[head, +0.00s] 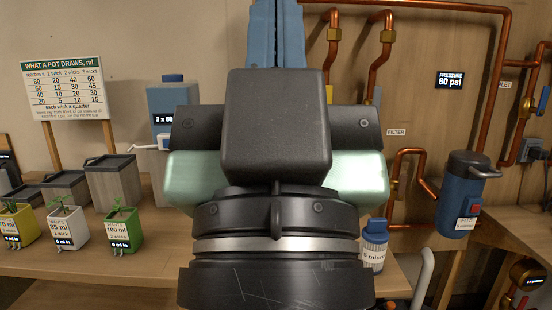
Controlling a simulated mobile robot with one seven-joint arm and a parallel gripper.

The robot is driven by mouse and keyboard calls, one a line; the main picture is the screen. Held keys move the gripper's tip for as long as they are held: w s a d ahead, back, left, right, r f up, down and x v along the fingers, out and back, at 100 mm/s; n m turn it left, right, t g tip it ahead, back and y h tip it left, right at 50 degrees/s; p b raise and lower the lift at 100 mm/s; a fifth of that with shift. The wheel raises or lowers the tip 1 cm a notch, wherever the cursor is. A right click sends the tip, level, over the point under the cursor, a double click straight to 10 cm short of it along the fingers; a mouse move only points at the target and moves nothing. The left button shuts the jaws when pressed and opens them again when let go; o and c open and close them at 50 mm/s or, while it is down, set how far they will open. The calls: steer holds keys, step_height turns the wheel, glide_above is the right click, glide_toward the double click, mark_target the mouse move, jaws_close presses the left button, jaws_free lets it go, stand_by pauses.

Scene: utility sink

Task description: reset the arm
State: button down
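My gripper (276,125) fills the middle of the head view, seen from behind its black housing. Pale green parts show on both sides of it.
On the left bench stand potted plants (122,230), lidded bins (110,183), a blue-capped tank (172,100) and a chart (65,85). The housing hides the bench's middle.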

step_height(320, 180, up, 21)
steer(key=p, duration=1.8)
steer(key=shift+p, duration=0.3)
